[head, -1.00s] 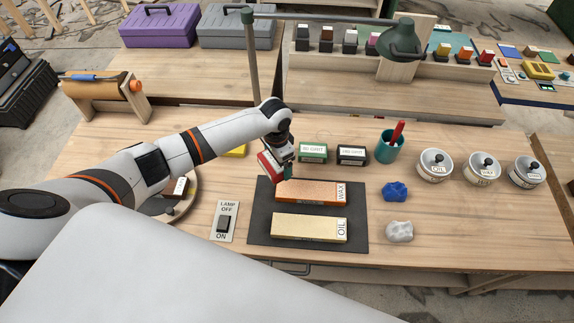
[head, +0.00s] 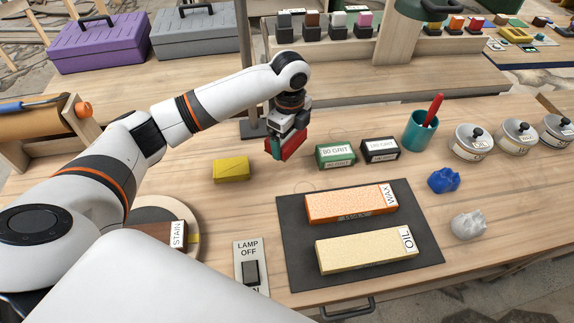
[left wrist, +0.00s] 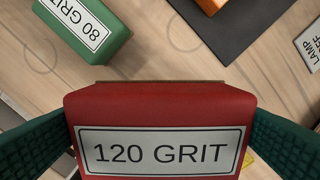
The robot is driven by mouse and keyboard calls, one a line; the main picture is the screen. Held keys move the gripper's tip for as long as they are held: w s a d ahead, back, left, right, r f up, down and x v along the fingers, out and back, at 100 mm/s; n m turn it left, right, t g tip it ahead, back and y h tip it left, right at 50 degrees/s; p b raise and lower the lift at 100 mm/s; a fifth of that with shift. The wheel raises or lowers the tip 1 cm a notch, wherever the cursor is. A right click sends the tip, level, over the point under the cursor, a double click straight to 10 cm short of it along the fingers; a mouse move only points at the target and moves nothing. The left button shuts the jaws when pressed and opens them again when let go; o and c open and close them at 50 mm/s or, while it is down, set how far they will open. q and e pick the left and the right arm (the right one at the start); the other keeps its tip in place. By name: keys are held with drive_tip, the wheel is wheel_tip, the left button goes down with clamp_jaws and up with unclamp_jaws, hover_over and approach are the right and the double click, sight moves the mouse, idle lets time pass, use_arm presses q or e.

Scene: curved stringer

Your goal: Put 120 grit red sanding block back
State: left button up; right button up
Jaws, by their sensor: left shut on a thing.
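The red sanding block (head: 292,145) is in my left gripper (head: 283,146), which is shut on it at the left end of the row of grit blocks. In the left wrist view the red block (left wrist: 160,108) shows its "120 GRIT" label, with a green finger on each side. The green 80 grit block (head: 336,155) stands just right of the held block, and it also shows in the left wrist view (left wrist: 85,30). The black grit block (head: 380,150) stands right of the green one. My right gripper is not in view.
A yellow block (head: 231,169) lies to the left. A dark mat (head: 296,235) in front carries the WAX board (head: 350,203) and the OIL board (head: 365,250). A teal cup (head: 418,132) and several tins stand at right. The lamp post (head: 246,70) rises behind my gripper.

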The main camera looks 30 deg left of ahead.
sight(290, 136)
use_arm(q)
drive_tip(key=f, duration=0.4)
drive_tip(key=shift+d+f, duration=0.15)
drive_tip(key=shift+d, duration=0.1)
drive_tip(key=shift+a+f, duration=0.1)
drive_tip(key=shift+f, duration=2.05)
drive_tip(key=o, duration=0.7)
wheel_tip(290, 136, up, 12)
drive_tip(key=shift+r, duration=0.1)
